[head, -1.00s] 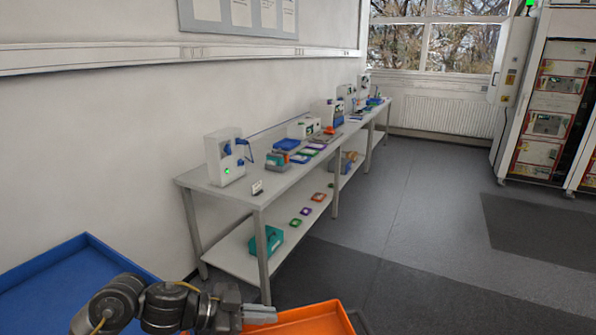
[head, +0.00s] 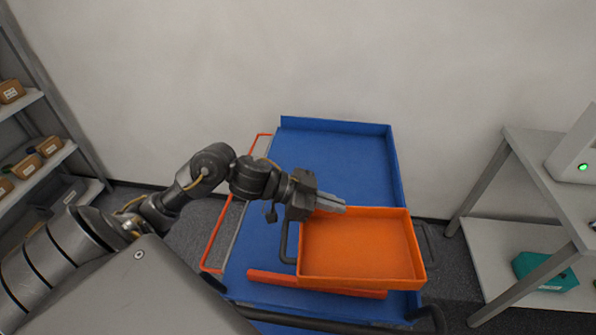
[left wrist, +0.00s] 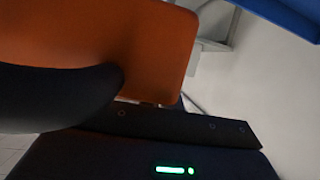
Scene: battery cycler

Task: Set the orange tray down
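The orange tray (head: 360,250) is empty and appears roughly level, over the front right part of a blue cart top (head: 345,160). My left gripper (head: 330,205) is at the tray's back left corner, with its fingers close together at the rim; it appears shut on it. The exact contact is hidden. In the left wrist view, the tray (left wrist: 150,45) fills the upper left, close to the gripper, partly behind a dark curved part. I cannot tell whether the tray touches the blue surface. My right gripper is not in view.
An orange strip (head: 270,277) lies below the tray's front edge. The back of the blue top is clear. A grey bench (head: 540,150) stands at right with a teal bin (head: 545,272) on its lower shelf. Shelving with boxes (head: 25,165) stands at left.

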